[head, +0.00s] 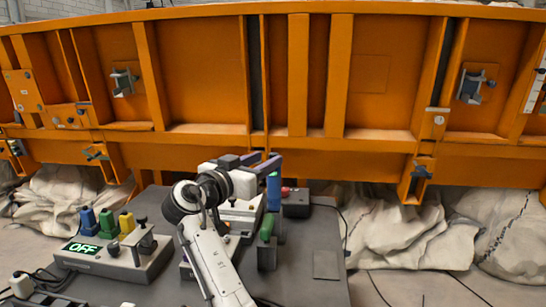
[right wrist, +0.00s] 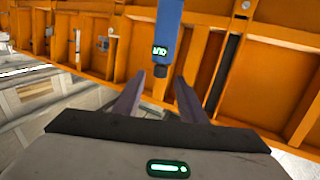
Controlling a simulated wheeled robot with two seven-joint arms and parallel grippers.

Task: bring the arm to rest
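My right arm (head: 212,250) reaches up from the bottom of the head view over the dark table. Its gripper (head: 260,161) points away toward the orange wall. In the right wrist view the two purple fingers (right wrist: 158,88) stand apart with nothing held between them. A blue block-like device (right wrist: 168,30) with a small lit display hangs in the upper middle of that view, beyond the fingertips. A blue upright piece (head: 273,192) shows just below the gripper in the head view; I cannot tell whether they touch. My left gripper is not in view.
An orange ribbed sandbed wall (head: 210,70) spans the back. On the dark table (head: 315,235) stand a grey control box (head: 115,260) reading OFF, with blue, green and yellow pieces, and a green upright piece (head: 266,228). Pale sacks (head: 400,225) lie behind. The table's right part is fairly clear.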

